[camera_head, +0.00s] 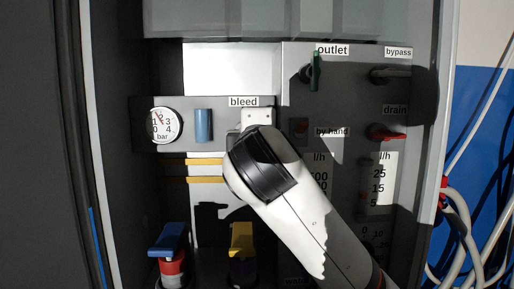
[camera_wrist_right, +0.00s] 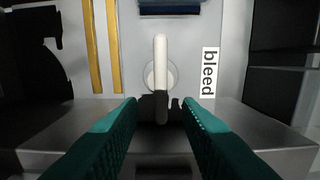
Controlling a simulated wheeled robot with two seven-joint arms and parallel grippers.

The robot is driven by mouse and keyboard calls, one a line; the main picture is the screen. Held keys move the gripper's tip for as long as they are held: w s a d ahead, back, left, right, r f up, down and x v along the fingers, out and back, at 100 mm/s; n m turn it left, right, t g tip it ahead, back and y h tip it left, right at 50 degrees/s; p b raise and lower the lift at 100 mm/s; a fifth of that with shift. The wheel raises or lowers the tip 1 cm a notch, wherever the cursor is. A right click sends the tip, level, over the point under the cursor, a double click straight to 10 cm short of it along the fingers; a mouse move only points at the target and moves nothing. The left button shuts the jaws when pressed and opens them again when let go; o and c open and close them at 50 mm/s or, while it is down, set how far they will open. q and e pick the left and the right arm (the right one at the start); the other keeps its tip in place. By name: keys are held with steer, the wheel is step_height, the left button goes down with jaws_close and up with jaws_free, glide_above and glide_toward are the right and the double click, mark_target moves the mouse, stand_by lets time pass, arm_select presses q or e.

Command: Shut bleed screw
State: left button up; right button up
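The bleed screw (camera_wrist_right: 161,55) shows in the right wrist view as a slim white handle over a pale round base, with a dark lower end. The "bleed" label (camera_wrist_right: 209,72) is beside it, and it also shows in the head view (camera_head: 243,102). My right gripper (camera_wrist_right: 160,104) has two teal fingers, spread apart, one on each side of the handle's dark end. A gap shows on both sides, and I see no clear contact. In the head view my right arm covers most of the screw. My left gripper is in neither view.
A pressure gauge (camera_head: 164,126) and a blue cylinder (camera_head: 204,126) are left of the bleed spot. Yellow strips (camera_head: 205,161) run below. The green outlet handle (camera_head: 316,71), bypass handle (camera_head: 392,72) and red drain handle (camera_head: 388,134) are right. Blue (camera_head: 168,240) and yellow (camera_head: 242,238) valve handles stand low.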

steer(key=s+b, duration=0.3)
steer(key=s, duration=0.7)
steer(key=shift+s+b, duration=0.15)
steer(key=shift+b, duration=0.15)
